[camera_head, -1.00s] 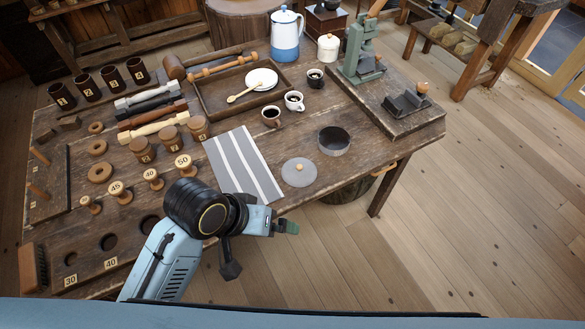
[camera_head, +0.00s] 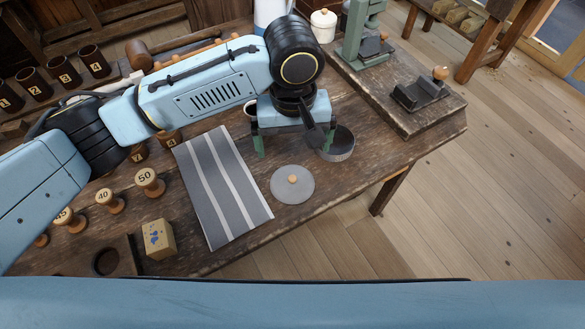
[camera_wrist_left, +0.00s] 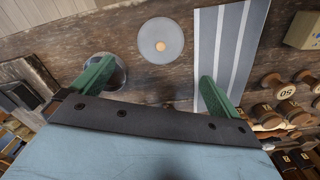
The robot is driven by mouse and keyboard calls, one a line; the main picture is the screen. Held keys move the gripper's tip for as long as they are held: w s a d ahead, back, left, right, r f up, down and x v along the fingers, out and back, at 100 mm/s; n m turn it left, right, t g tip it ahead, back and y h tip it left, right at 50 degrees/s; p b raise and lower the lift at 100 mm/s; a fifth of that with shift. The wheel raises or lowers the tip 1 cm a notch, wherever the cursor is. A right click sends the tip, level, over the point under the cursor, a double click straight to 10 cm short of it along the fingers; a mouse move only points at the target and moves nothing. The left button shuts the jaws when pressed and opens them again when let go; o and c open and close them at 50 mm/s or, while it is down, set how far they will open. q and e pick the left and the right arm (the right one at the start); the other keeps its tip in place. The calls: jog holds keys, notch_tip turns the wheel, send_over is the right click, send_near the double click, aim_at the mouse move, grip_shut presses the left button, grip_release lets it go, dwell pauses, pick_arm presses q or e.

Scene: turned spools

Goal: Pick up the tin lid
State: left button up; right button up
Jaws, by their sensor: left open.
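The tin lid (camera_head: 292,186) is a flat grey disc with a small wooden knob. It lies on the table between the striped cloth and the table's front edge. In the left wrist view the lid (camera_wrist_left: 160,41) shows whole, ahead of the fingers and between their lines. My left gripper (camera_head: 289,146) is open and empty, its green fingers spread wide above the table behind the lid. It also shows in the left wrist view (camera_wrist_left: 152,85). The round grey tin (camera_head: 338,146) stands beside the right finger, partly hidden by the gripper. My right gripper is not in view.
A grey striped cloth (camera_head: 222,185) lies left of the lid. Numbered wooden spools (camera_head: 149,181) and a wooden block (camera_head: 158,239) stand further left. A green press (camera_head: 366,35) on a board stands at the back right. My left arm hides much of the table's back.

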pick_arm(q)
jog(key=b, duration=0.2)
send_over(292, 178)
notch_tip(292, 178, down, 6)
jog(key=shift+s+f, duration=0.1)
jog(key=shift+s, duration=0.05)
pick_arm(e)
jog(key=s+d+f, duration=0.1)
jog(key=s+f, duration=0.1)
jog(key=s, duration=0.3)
pick_arm(q)
notch_tip(292, 178, down, 2)
jog(key=shift+d+f, duration=0.1)
jog(key=shift+f, duration=0.2)
jog(key=f+b, duration=0.1)
jog(key=f, duration=0.1)
jog(key=f+b, duration=0.1)
jog(key=shift+w+f, duration=0.2)
jog(key=shift+f, duration=0.7)
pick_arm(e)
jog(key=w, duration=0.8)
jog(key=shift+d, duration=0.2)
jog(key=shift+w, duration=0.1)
